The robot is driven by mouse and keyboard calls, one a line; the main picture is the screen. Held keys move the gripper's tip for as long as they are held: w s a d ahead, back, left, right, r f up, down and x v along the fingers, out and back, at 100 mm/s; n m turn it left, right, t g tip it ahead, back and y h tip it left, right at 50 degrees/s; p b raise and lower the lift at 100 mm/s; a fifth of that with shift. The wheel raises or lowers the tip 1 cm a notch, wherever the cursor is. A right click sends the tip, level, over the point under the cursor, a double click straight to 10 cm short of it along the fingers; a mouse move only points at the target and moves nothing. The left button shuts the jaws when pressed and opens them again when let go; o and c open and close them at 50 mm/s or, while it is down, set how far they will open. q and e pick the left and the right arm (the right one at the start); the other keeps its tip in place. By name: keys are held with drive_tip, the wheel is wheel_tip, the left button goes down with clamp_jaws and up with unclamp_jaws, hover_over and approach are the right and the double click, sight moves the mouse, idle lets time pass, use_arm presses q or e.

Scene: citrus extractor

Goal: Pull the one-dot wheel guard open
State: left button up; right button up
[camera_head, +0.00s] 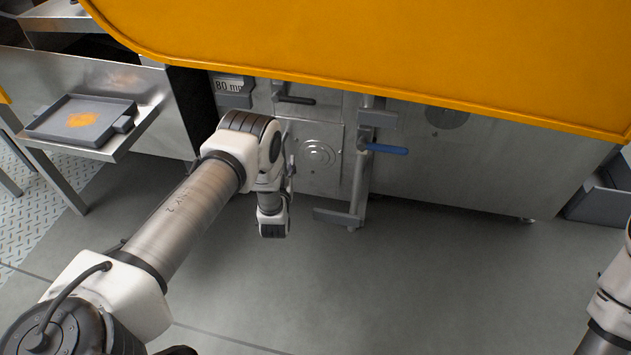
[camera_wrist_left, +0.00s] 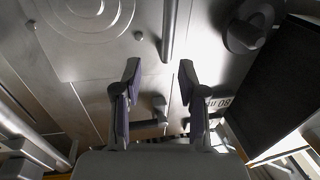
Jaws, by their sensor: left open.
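The steel panel with embossed rings (camera_head: 318,152), likely the wheel guard, looks closed on the machine front in the head view. Its rings also show at the upper left of the left wrist view (camera_wrist_left: 92,18). I cannot make out a one-dot mark for certain. My left gripper (camera_wrist_left: 158,85) is open and empty, facing the machine front. A thin metal bar (camera_wrist_left: 169,30) lies ahead of it, between the lines of its fingers and apart from them. In the head view my left wrist mostly hides the gripper, just left of the panel. My right gripper is out of view.
A dark handle (camera_head: 296,99) sits above the panel, beside an "80 mm" plate (camera_head: 229,86). A post with a blue lever (camera_head: 385,149) stands to the right. An orange cover (camera_head: 400,50) overhangs. A tray (camera_head: 82,119) stands left. The floor in front is clear.

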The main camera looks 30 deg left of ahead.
use_arm(q)
wheel_tip(320, 180, down, 4)
drive_tip(key=b, duration=0.4)
hover_over(285, 173)
drive_tip(key=shift+w+a+r+b, duration=0.2)
drive_tip(key=shift+w+r+b, duration=0.1)
drive_tip(key=shift+w+r, duration=0.05)
clamp_jaws()
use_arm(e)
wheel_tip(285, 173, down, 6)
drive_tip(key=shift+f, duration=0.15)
